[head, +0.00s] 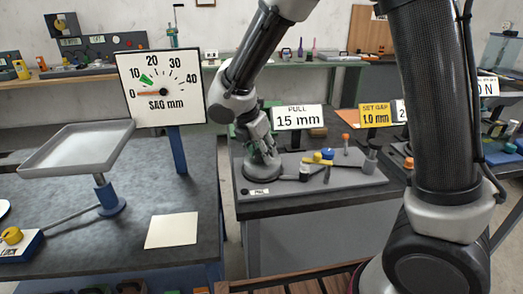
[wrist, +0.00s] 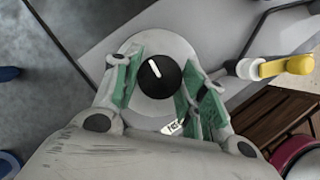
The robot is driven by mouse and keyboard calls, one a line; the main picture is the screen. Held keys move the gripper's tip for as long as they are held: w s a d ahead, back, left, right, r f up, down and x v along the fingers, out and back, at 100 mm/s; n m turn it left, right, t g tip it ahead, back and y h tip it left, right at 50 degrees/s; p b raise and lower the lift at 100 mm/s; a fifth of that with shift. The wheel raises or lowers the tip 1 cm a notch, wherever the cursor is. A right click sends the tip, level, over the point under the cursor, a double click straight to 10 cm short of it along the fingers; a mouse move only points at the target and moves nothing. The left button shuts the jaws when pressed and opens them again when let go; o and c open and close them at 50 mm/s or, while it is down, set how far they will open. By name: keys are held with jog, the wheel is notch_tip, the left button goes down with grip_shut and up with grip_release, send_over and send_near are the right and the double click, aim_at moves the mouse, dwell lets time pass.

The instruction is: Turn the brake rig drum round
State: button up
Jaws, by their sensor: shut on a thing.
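The brake rig (head: 340,178) is a grey plate on a bench right of centre in the head view. Its drum (head: 262,171) is a round grey disc at the plate's left end. In the wrist view the drum (wrist: 158,45) shows as a pale disc with a black round knob (wrist: 160,78) at its middle. A white line on the knob points up and slightly left. My gripper (head: 262,153) reaches down over the drum. Its green-padded fingers (wrist: 163,85) stand on either side of the knob and are shut on it. The head view hides the knob behind the fingers.
A "PULL 15 mm" sign (head: 298,117) and a yellow "SET GAP 1.0 mm" sign (head: 375,115) stand behind the plate. A yellow lever (head: 318,158) lies right of my gripper. A SAG dial (head: 161,87) and grey tray (head: 80,148) stand to the left.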

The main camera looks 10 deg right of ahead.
jog(key=m+g, duration=0.1)
jog(key=m, duration=0.4)
jog(key=shift+w+a+g+h, duration=0.1)
jog(key=shift+w+g+h, duration=0.05)
jog(key=shift+g+h, duration=0.25)
jog(key=m, duration=0.2)
jog(key=m+g, duration=0.1)
jog(key=m, duration=0.1)
jog(key=shift+w+m+g, duration=0.1)
jog(key=shift+m+g, duration=0.2)
jog(key=m, duration=0.2)
jog(key=m+g, duration=0.1)
jog(key=m, duration=0.1)
jog(key=shift+w+m+g, duration=0.1)
jog(key=shift+m+g, duration=0.2)
jog(key=shift+m+g+y, duration=0.35)
jog(key=shift+m+y, duration=0.05)
jog(key=shift+m, duration=0.75)
jog(key=shift+m+g+y, duration=0.35)
jog(key=shift+m+y, duration=0.05)
jog(key=shift+m, duration=0.75)
jog(key=o, duration=1)
jog(key=shift+o, duration=0.2)
